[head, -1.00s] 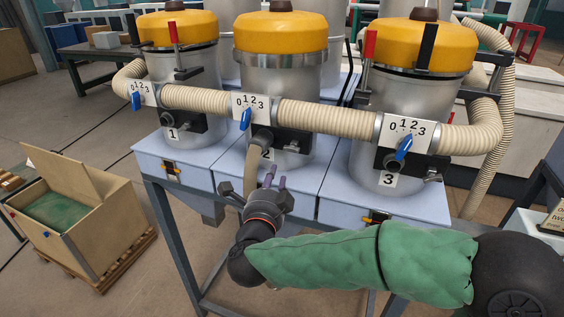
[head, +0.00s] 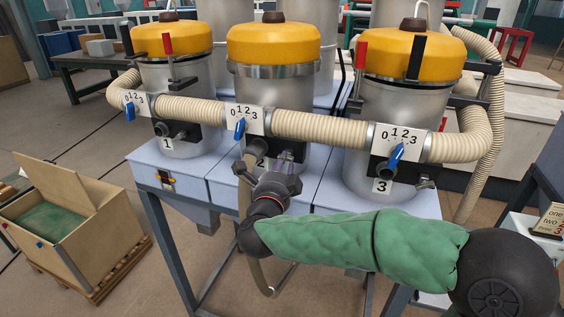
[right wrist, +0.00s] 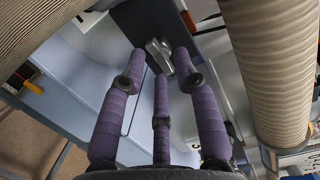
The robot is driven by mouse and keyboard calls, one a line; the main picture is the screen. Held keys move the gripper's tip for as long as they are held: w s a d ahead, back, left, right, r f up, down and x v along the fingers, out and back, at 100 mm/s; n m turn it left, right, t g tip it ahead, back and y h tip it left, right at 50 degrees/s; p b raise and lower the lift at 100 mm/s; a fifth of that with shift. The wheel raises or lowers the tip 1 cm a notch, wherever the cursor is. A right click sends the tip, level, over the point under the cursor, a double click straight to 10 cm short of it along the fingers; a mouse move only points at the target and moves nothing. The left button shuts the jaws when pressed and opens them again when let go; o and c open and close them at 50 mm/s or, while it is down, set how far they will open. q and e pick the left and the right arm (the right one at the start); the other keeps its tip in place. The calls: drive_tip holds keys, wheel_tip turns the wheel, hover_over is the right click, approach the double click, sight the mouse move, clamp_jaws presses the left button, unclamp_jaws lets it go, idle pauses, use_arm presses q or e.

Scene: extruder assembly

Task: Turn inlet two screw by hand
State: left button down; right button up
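The inlet two screw (right wrist: 158,52) is a small grey metal knob on a black plate in the right wrist view. In the head view it is mostly hidden behind my right gripper's fingers, beside the number 2 label on the middle yellow-topped drum (head: 273,45). My right gripper (head: 285,160) is at the front of that drum. Its purple fingers also show in the right wrist view (right wrist: 160,62). They are spread apart, their tips close to the screw; I cannot tell whether they touch it. My left gripper is out of view.
Ribbed hose (head: 320,126) crosses in front of the drums, close above my right gripper. A thinner hose (head: 247,200) hangs from inlet two beside the gripper. Dials with blue handles (head: 240,128) sit along the hose. A wooden box (head: 75,225) stands at the left.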

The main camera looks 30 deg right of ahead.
drive_tip(key=shift+w+d+r+n+p, duration=0.35)
drive_tip(key=shift+w+d+n+p, duration=0.15)
drive_tip(key=shift+p, duration=0.45)
drive_tip(key=shift+a+r, duration=0.15)
drive_tip(key=shift+w, duration=0.1)
drive_tip(key=shift+o, duration=0.7)
drive_tip(key=shift+c, duration=0.2)
